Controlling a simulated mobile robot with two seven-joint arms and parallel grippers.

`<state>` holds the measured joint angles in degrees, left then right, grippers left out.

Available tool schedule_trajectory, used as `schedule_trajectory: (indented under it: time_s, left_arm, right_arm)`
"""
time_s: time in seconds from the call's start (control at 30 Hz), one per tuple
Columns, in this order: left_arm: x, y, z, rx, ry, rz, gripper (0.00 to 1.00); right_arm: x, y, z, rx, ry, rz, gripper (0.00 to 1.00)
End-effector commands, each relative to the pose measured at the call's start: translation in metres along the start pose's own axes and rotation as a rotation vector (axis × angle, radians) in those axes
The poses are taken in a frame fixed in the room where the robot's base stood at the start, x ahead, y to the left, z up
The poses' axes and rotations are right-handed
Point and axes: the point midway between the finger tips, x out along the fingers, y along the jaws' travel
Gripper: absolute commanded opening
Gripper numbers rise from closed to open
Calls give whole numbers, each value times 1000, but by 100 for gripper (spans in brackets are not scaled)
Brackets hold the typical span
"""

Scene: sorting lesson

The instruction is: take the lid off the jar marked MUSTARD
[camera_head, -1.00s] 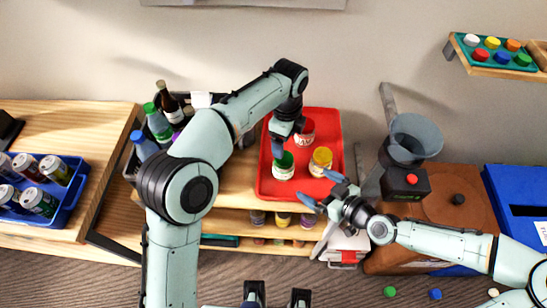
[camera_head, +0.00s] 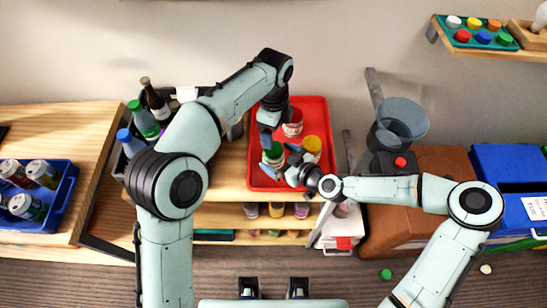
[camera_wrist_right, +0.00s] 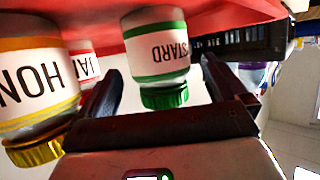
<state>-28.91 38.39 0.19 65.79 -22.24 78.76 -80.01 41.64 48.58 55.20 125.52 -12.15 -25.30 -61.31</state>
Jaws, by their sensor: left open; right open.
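The MUSTARD jar (camera_head: 273,153) stands on the red tray (camera_head: 318,108); its white label, partly visible as "STARD", faces the right wrist view (camera_wrist_right: 160,48), which is upside down. Its green lid (camera_wrist_right: 165,96) is on it. My right gripper (camera_head: 281,159) is open, with its fingers on either side of the jar; I cannot tell whether they touch it. My left gripper (camera_head: 267,138) is open, pointing down just above and behind the lid, empty. My grippers partly hide the jar in the head view.
The yellow-lidded honey jar (camera_head: 312,145) stands close on the right, and the red-labelled jam jar (camera_head: 292,124) behind. A bottle crate (camera_head: 118,165) is left of the tray. A machine with a hopper (camera_head: 402,118) stands to the right.

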Motion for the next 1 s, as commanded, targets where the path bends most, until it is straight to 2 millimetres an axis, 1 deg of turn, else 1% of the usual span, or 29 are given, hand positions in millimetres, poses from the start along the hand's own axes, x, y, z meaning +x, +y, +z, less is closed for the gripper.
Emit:
schedule_trajectory:
  time_s: [0.03, 0.13, 0.43, 0.47, 0.5, 0.57, 0.6, 0.67, 0.7, 0.73, 0.77, 0.87, 1.0]
  left_arm:
    - [0, 0, 0, 0, 0, 0, 81]
    - [0, 0, 0, 0, 0, 0, 81]
    - [0, 0, 0, 0, 0, 0, 81]
    - [0, 0, 0, 0, 0, 0, 81]
    - [0, 0, 0, 0, 0, 0, 81]
    - [0, 0, 0, 0, 0, 0, 81]
    - [0, 0, 0, 0, 0, 0, 81]
    - [0, 0, 0, 0, 0, 0, 81]
    - [0, 0, 0, 0, 0, 0, 81]
    - [0, 0, 0, 0, 0, 0, 81]
    - [0, 0, 0, 2, 0, 0, 81]
    - [0, 0, 0, 43, -1, 0, 81]
    - [0, 0, -1, 190, -1, 1, 81]
  right_arm:
    - [5, -1, 0, 1, 0, -1, 99]
    - [10, 0, 1, 0, -1, 0, 99]
    - [12, 0, 1, 0, -2, 0, 99]
    - [12, 0, 1, 0, -2, 0, 93]
    - [12, 0, 1, 0, -2, 0, 80]
    - [12, 0, 1, 0, -2, 0, 60]
    - [12, 0, 1, 0, -2, 0, 47]
    - [12, 0, 1, 0, -2, 0, 28]
    - [12, 0, 1, 0, -1, 0, 15]
    - [12, 0, 1, 0, -1, 0, 5]
    - [12, 0, 1, 0, -1, 0, 0]
    - [11, 0, 0, 0, -1, 0, 0]
    - [11, 0, 0, 0, -1, 0, 0]
